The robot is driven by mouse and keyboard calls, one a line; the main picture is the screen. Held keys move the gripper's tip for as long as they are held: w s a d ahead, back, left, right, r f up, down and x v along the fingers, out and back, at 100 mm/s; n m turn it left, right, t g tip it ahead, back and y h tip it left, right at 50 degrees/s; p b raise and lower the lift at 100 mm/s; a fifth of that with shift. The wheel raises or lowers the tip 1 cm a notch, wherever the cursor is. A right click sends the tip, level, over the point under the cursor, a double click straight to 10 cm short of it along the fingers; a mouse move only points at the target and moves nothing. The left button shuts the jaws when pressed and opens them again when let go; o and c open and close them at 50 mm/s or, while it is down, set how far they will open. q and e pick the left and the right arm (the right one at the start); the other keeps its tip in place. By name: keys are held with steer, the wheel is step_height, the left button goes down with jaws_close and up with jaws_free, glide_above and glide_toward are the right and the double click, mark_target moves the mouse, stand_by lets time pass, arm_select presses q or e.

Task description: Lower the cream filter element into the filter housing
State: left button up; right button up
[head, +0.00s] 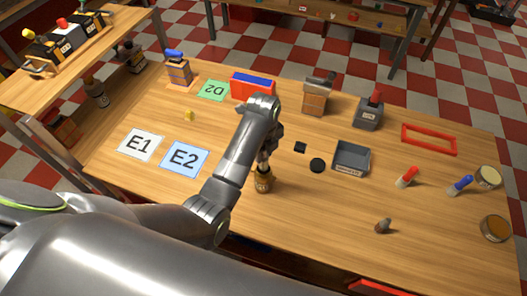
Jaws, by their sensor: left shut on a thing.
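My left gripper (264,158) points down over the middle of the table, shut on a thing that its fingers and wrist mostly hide. I take it for the cream filter element, but its shape is too small to make out. Directly below the fingers stands a small upright brown-gold body (263,183) with a dark band, which looks like the filter housing. I cannot tell whether the element is above its mouth or partly inside. My right gripper is not in view.
Mats E1 (141,144), E2 (185,159) and green D2 (213,90) lie left. A grey tray (351,159), black disc (317,165) and black square (300,147) lie right of my gripper. A red frame (429,139) and round tins (495,228) are farther right. The front middle is clear.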

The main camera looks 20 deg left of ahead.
mark_target(264, 164)
arm_select(q)
steer(key=shift+f, duration=0.15)
steer(key=shift+f+b, duration=0.35)
steer(key=shift+f, duration=0.7)
steer(key=shift+f+b, duration=0.55)
steer(key=shift+f, duration=1.15)
steer(key=shift+f, duration=0.2)
steer(key=o, duration=0.9)
